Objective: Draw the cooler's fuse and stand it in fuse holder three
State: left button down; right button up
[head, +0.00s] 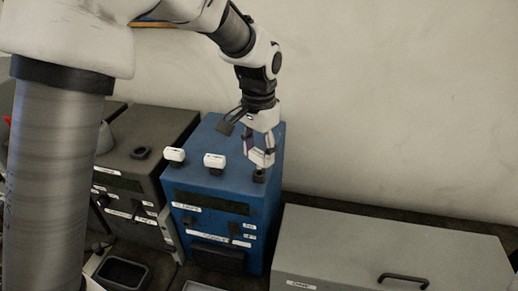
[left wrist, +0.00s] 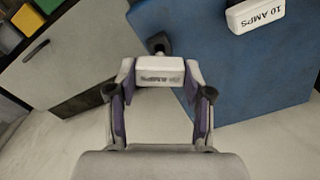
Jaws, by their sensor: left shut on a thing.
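A dark fuse holder (left wrist: 158,42) shows just beyond that fuse, and in the head view a dark holder (head: 259,176) is under the fingertips. I cannot tell whether the fuse is seated in it. Two other white fuses, a left one (head: 175,155) and a middle one (head: 214,160), stand on the cabinet. The wrist view shows one marked "10 AMPS" (left wrist: 255,13). My right gripper is out of view.
A dark grey cabinet (head: 170,122) with an empty-looking dark holder (head: 141,153) on top stands to the left. A long grey box (head: 390,245) with a black handle is at the right. A dark tray (head: 122,272) is at the lower left. The wall is behind.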

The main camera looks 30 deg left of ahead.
aim_at(258, 154)
pick_arm(q)
jog(key=shift+s, duration=0.1)
jog(key=shift+f+b, duration=0.45)
jog(key=shift+f, duration=1.15)
jog(key=shift+c, duration=1.9)
grip_release()
notch_tip(258, 154, up, 12)
jog(key=shift+r, duration=0.1)
